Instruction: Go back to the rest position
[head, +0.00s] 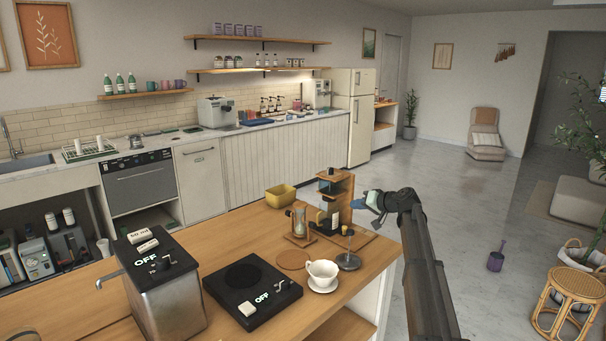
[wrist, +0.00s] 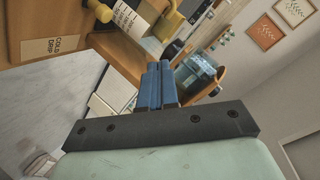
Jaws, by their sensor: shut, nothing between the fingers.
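My gripper (head: 367,201) is at the right end of the wooden cart top (head: 225,237) in the head view, raised beside the wooden drip stand (head: 345,185). Its blue fingers (wrist: 157,86) are together in the wrist view, with nothing between them. My dark arm reaches up to it from the bottom right. The gripper is apart from the stand in the head view. The wrist view is tilted and shows a wooden panel labelled "COLD DRIP" (wrist: 58,45) at the upper left.
A wicker stool (head: 577,286) stands at the right. The floor beyond the cart is open.

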